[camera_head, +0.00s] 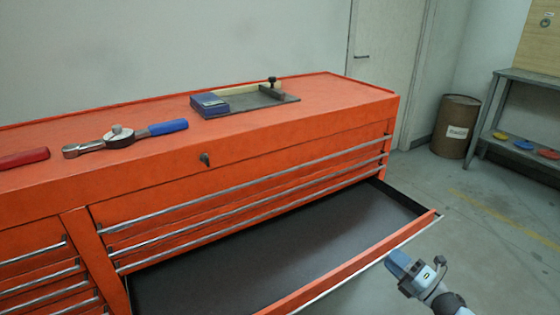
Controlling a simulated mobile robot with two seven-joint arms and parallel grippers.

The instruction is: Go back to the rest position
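My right gripper (406,265) is at the lower right, just outside the front right part of an open drawer (290,235). Its blue-grey end sits close to the drawer's front edge; I cannot tell whether it touches. Its fingers are not clear enough to tell open from shut. The drawer is pulled out of an orange tool cabinet (250,150), and the visible part of its dark floor is empty. My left gripper is not in view.
On the cabinet top lie a ratchet with a blue handle (168,127), a red-handled tool (22,158), a blue box (209,104) and a dark tray (270,100). A brown barrel (455,128) and a workbench (520,125) stand at the right. The floor between is clear.

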